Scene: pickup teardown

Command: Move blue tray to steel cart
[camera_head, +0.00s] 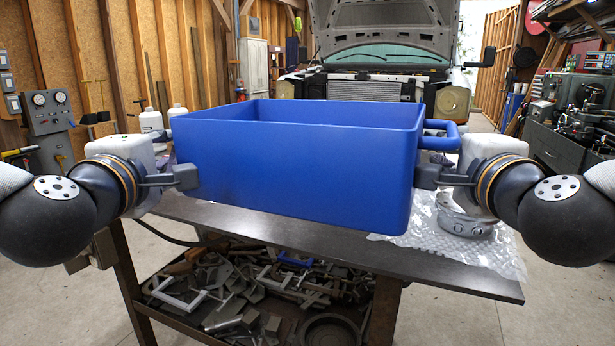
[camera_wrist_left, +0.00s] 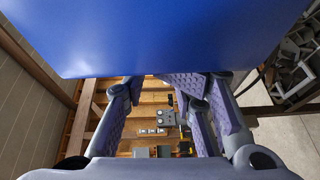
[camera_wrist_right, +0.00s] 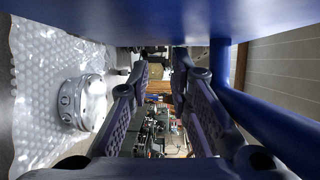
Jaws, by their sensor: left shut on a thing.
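My right gripper (camera_head: 428,177) is at the tray's right side, below the blue side handle (camera_head: 440,134). In the right wrist view its fingers (camera_wrist_right: 160,70) stand apart with background visible between them. I cannot pick out a steel cart for sure.
The workbench top (camera_head: 330,245) carries bubble wrap (camera_head: 500,255) and a round metal part (camera_head: 462,215) to the right. White bottles (camera_head: 151,122) stand behind at left. Its lower shelf holds loose metal parts (camera_head: 240,290). A pickup (camera_head: 380,75) with raised hood stands behind.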

